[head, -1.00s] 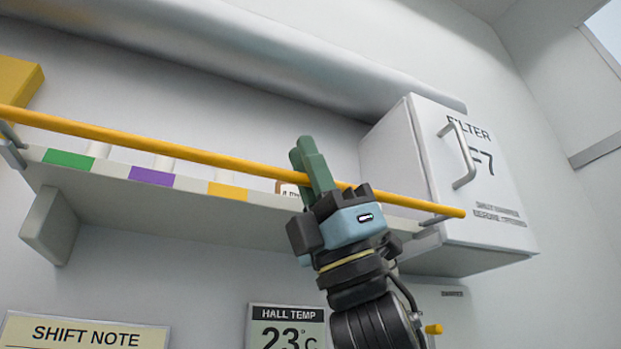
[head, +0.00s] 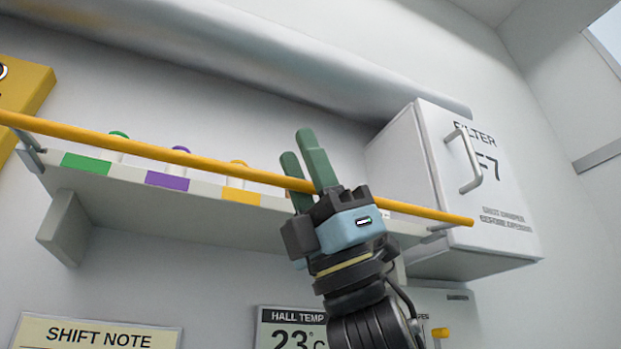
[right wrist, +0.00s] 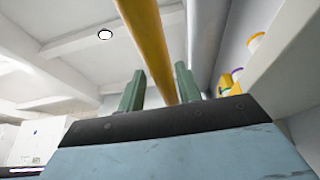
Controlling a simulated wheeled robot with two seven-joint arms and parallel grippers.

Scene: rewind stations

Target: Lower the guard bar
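The guard bar (head: 150,146) is a long orange-yellow rod. It runs across the front of the shelf, above its edge, sloping down to the right in the head view. My right gripper (head: 308,160) has two green fingers pointing up at the bar from below. The fingers are apart. In the right wrist view the bar (right wrist: 158,45) passes through the space between the fingertips (right wrist: 160,80), with gaps showing beside it. I cannot tell whether either finger touches it. My left gripper is not in view.
The shelf (head: 110,193) carries bottles with green, purple and orange caps behind the bar. A white filter box (head: 400,160) with a handle (head: 468,165) stands right of my gripper. A shift note (head: 95,335) and a temperature sign (head: 290,330) are below. A large pipe (head: 230,70) runs above.

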